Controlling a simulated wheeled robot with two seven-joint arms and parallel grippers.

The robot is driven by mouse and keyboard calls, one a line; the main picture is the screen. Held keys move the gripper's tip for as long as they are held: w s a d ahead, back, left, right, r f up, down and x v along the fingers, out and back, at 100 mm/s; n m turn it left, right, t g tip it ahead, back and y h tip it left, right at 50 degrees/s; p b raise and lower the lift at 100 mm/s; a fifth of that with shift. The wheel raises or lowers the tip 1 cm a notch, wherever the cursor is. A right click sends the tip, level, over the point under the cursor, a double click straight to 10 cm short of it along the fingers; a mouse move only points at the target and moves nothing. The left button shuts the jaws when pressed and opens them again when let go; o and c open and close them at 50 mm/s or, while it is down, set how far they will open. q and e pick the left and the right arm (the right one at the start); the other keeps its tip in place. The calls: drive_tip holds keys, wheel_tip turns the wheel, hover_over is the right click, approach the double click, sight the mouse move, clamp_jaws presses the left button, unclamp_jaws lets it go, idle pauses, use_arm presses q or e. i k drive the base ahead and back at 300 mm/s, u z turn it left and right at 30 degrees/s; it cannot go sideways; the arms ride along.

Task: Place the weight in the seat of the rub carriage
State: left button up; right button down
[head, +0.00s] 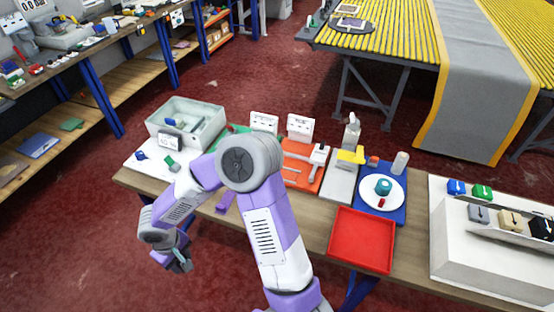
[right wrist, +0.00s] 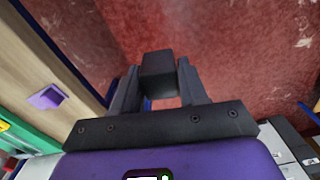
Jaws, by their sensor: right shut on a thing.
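My right gripper (right wrist: 160,92) is shut on a dark block, which looks like the weight (right wrist: 158,73). The block stands up between the two fingers. In the head view my right arm bends to the left and the right gripper (head: 181,262) hangs in front of the table's near edge, over the red floor. The held block is too small to make out there. A white T-shaped part (head: 318,155) on an orange board (head: 303,178) may be the rub carriage; its seat cannot be made out. My left gripper is not in view.
A purple piece (right wrist: 47,97) lies on the wooden table (right wrist: 30,55). A grey tub (head: 187,118) stands at the table's back left. Right of the orange board are a blue mat (head: 398,213) and an empty red tray (head: 361,240). A white stand (head: 460,262) is at far right.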

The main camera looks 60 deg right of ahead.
sight(319, 157)
drive_tip(key=k, duration=0.2)
drive_tip(key=z, duration=1.6)
drive_tip(key=i, duration=0.4)
